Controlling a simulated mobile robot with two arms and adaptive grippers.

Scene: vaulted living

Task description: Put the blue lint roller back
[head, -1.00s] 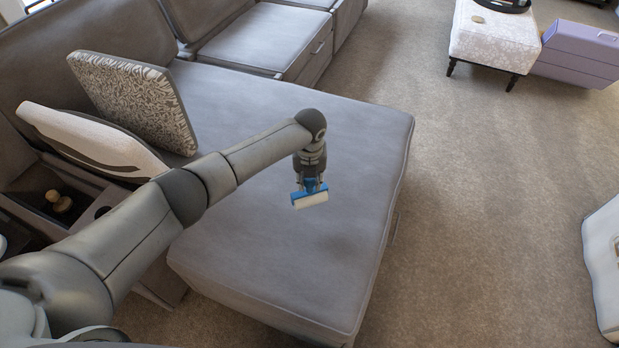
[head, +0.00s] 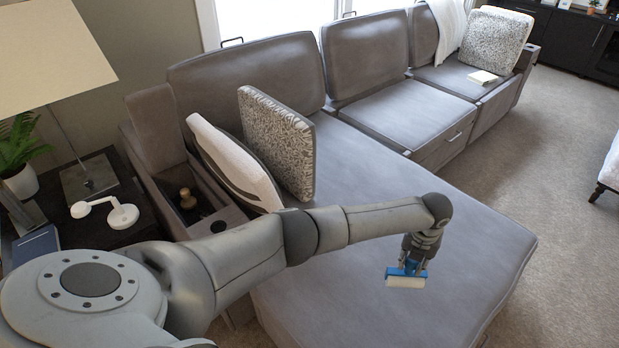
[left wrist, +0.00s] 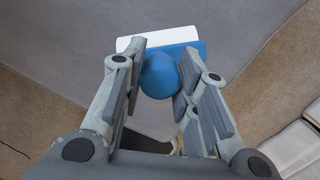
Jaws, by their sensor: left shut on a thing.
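The blue lint roller (head: 405,279) has a blue frame and a white roll. It hangs below my left gripper (head: 413,262) in the head view, above the chaise seat of the grey sofa (head: 390,170). In the left wrist view, my left gripper (left wrist: 158,85) has its fingers on both sides of the rounded blue handle of the lint roller (left wrist: 160,76). The white roll shows beyond it. The fingers are shut on the handle. My right gripper is not in view.
An open sofa armrest compartment (head: 218,212) holds a small wooden object (head: 187,199). Cushions (head: 277,140) lean on the sofa back. A dark side table (head: 125,178) at left bears a lamp (head: 88,176), a plant (head: 20,150) and a white device (head: 122,216).

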